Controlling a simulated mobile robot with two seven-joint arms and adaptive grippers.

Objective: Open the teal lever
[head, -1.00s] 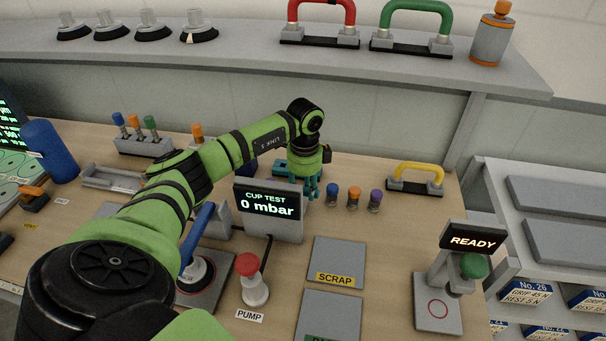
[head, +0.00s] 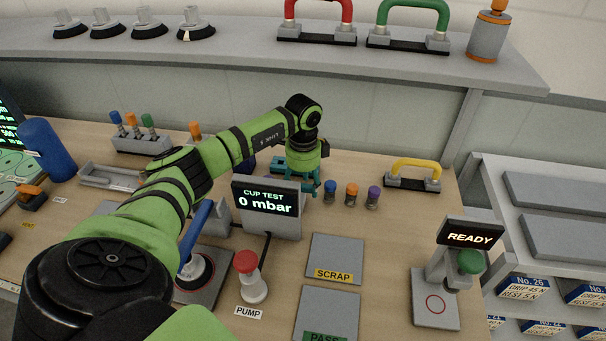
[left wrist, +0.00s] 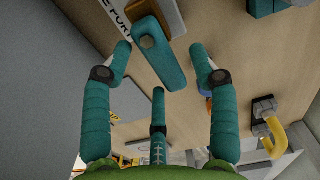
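The teal lever (left wrist: 160,58) shows in the left wrist view as a flat bar with rounded ends and a round pivot at its upper end. It lies on a brown and grey body. My left gripper (left wrist: 159,65) has three teal fingers, spread open. Two fingertips are on either side of the lever, with visible gaps, and the third is below its near end. In the head view my left gripper (head: 308,186) points down behind the cup test display. Teal parts beside it there are partly hidden, and I cannot tell lever from finger. My right gripper is out of view.
The cup test display (head: 267,207) stands in front of my left gripper. Small blue, orange and purple-topped pieces (head: 351,194) stand just to its right, then a yellow handle (head: 412,174). A shelf (head: 250,65) runs behind, above the bench.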

